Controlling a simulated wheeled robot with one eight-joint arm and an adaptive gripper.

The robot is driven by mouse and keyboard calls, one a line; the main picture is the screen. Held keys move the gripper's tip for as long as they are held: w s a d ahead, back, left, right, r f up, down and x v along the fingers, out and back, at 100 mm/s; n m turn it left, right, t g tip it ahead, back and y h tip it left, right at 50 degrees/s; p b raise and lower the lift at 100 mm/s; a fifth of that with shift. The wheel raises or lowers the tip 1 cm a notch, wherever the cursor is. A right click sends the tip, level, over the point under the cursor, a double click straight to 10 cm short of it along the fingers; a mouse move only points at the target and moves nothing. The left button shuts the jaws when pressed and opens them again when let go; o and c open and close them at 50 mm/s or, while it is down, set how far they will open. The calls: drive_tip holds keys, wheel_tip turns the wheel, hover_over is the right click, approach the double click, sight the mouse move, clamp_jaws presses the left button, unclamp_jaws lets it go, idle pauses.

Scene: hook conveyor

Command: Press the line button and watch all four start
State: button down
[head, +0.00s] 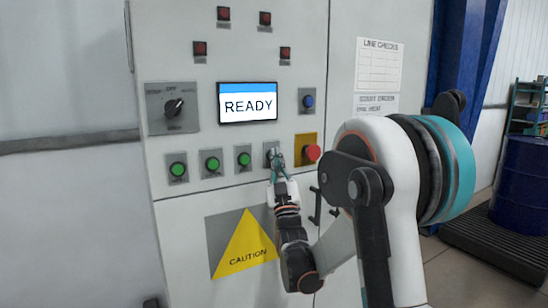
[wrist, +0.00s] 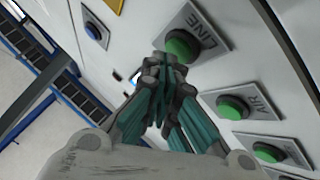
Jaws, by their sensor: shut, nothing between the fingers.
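My gripper (head: 275,160) is shut and empty, its fingertips at the rightmost button of the lower row. In the wrist view the green LINE button (wrist: 181,44) sits just beyond the fingertips (wrist: 168,66), which overlap its lower edge. I cannot tell whether they touch it. In the head view the gripper mostly hides that button. The display (head: 248,103) reads READY. Red lamps are above it: upper left (head: 223,14), upper right (head: 265,18), lower left (head: 200,48) and lower right (head: 286,52). All look dark red.
Three other green buttons (head: 178,170) (head: 213,164) (head: 244,159) are left of my gripper. A red mushroom button (head: 313,152) on a yellow plate is close on its right. A blue button (head: 308,101) is above that, and a rotary selector (head: 173,107) is at left.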

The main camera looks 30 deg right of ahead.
drive_tip(key=shift+w, duration=0.35)
idle(0.3)
drive_tip(key=shift+s, duration=0.85)
drive_tip(key=s, duration=0.5)
drive_tip(key=shift+d, duration=0.1)
idle(0.5)
idle(0.6)
